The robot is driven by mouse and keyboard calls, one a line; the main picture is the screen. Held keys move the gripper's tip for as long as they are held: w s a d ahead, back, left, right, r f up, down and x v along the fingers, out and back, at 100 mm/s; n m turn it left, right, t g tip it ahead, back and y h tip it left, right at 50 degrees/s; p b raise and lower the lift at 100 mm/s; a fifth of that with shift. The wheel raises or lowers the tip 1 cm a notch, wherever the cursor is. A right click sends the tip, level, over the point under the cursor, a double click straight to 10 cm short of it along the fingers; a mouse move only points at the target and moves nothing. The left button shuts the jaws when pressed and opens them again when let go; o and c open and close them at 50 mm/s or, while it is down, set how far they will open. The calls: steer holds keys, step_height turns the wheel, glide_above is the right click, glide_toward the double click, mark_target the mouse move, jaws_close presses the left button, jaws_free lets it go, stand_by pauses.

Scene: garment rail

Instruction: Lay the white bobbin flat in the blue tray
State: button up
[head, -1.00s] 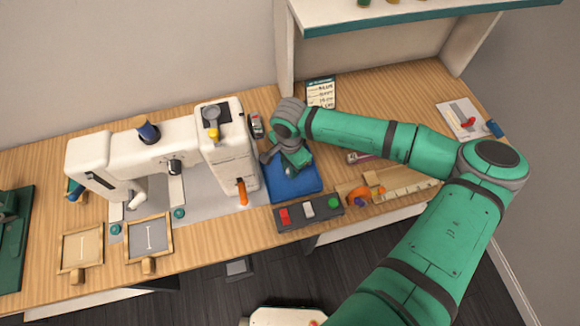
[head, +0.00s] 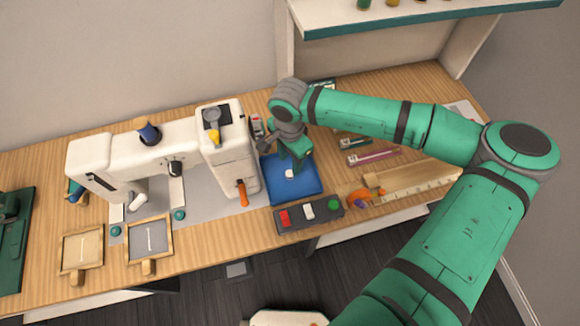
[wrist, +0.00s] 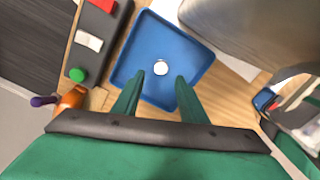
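The white bobbin (wrist: 161,68) lies in the blue tray (wrist: 148,29), near its middle, with a round face turned up in the wrist view. It also shows as a small white disc (head: 290,174) on the tray (head: 307,191) in the head view. My gripper (wrist: 159,79) is open above the tray. Its two fingers stand apart, with the bobbin between and just beyond their tips in the wrist view. A gap shows between each finger and the bobbin, so nothing is held.
A dark button box (head: 309,213) with red, white and green buttons stands at the tray's front. The sewing machine (head: 228,151) stands close on the left. An orange tape dispenser (head: 362,197) and wooden pieces lie to the right. A shelf (head: 420,18) hangs above at the back.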

steer(key=shift+r, duration=2.7)
